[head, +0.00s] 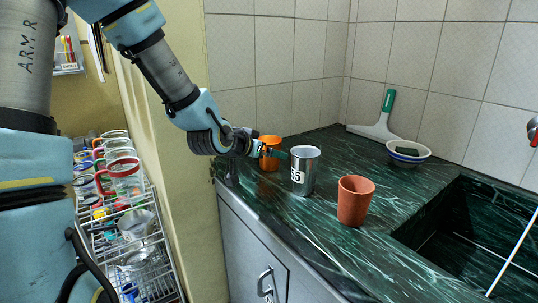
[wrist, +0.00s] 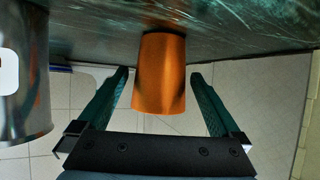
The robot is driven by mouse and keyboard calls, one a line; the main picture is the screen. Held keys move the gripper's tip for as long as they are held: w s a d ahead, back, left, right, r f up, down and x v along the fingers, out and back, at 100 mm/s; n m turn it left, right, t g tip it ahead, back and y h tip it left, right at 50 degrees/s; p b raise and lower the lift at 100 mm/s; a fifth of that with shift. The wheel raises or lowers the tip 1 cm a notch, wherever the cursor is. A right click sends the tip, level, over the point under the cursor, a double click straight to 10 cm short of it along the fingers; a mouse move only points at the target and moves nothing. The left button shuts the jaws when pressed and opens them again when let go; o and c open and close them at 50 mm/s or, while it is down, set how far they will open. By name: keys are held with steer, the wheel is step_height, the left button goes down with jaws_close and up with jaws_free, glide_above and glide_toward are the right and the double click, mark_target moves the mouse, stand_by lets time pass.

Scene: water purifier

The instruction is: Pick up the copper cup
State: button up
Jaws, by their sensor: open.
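The copper cup (head: 269,142) is a shiny orange tumbler at the back left of the green marble counter. My gripper (head: 272,152) is at it, with teal fingers open. In the wrist view the copper cup (wrist: 160,85) sits between the two open fingers of my gripper (wrist: 159,76). A gap shows on each side of it, so the fingers look apart from the cup.
A steel cup (head: 304,172) marked 65 stands close by, also in the wrist view (wrist: 30,90). A terracotta cup (head: 356,202) stands nearer. A bowl (head: 408,153), a squeegee (head: 380,127) and a sink (head: 480,235) are right. A mug rack (head: 125,230) is left, below the counter.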

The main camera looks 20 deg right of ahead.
steer(key=x, duration=0.4)
steer(key=shift+w+d, duration=0.25)
steer(key=shift+d, duration=0.1)
steer(key=c, duration=1.4)
